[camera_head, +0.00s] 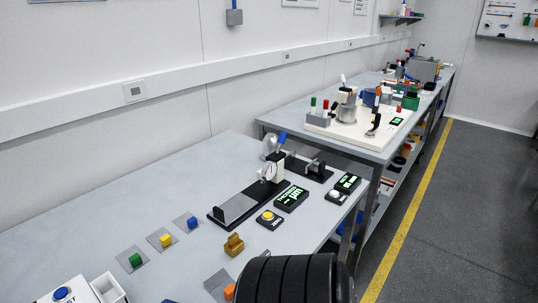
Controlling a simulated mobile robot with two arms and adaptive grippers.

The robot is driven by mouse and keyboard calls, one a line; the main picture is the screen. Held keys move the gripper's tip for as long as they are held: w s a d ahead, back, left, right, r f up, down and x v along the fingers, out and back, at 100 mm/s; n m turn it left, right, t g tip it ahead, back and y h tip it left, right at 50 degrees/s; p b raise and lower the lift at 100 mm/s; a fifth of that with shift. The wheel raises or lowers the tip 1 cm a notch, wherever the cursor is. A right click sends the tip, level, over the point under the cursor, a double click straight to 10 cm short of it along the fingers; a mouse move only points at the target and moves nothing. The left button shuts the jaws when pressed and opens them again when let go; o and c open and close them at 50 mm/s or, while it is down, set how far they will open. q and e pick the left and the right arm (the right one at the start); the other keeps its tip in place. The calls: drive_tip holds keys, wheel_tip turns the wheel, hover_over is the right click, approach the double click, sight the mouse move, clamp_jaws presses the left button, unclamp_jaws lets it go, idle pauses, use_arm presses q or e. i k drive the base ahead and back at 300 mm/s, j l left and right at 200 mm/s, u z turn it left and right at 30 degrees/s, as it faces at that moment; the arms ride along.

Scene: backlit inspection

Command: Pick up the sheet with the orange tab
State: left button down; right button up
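The sheet with the orange tab (215,281) lies on the near grey table at the bottom of the head view. It is a small grey square sheet. Its orange tab (229,292) is a small block at its lower right. A black ribbed part in the foreground covers what lies right of the tab, so that edge is hidden. Similar grey sheets with a green tab (135,260), a yellow tab (165,241) and a blue tab (192,223) lie in a diagonal row to the upper left. Neither of my grippers shows in this view.
A brass-coloured block (234,244) stands just above the orange-tab sheet. Beyond it are a yellow button box (269,220), a lit display (291,198) and a black-based fixture (240,205). A white box with a blue button (61,293) is at bottom left. The table's left-middle is clear.

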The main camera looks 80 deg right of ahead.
sight(220, 285)
drive_tip(key=k+z, duration=0.1)
drive_tip(key=z, duration=1.8)
